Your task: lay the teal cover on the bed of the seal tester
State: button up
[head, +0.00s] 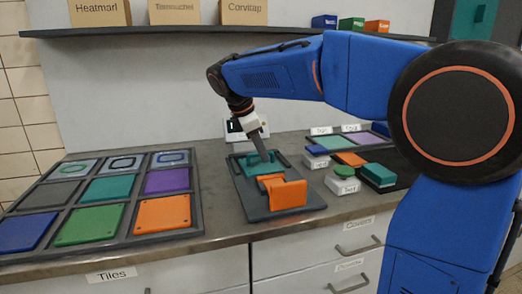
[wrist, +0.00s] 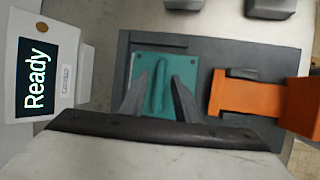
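The teal cover (wrist: 145,70) is a flat square plate with a raised ridge handle. It lies on the dark bed (wrist: 225,60) of the seal tester, left of the orange clamp (wrist: 235,95) in the wrist view. In the head view the teal cover (head: 249,160) is partly hidden by my gripper (head: 264,157). In the wrist view my gripper (wrist: 159,80) is open, its fingers on either side of the ridge with teal showing between. The tester's screen (wrist: 37,77) reads "Ready". The orange clamp (head: 283,192) stands at the tester's near end.
A tray of coloured tiles (head: 135,237) fills the counter's left. A shelf (head: 180,31) with boxes hangs behind my arm.

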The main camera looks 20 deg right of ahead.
jog(key=v, duration=1.2)
jog(key=shift+r, duration=0.15)
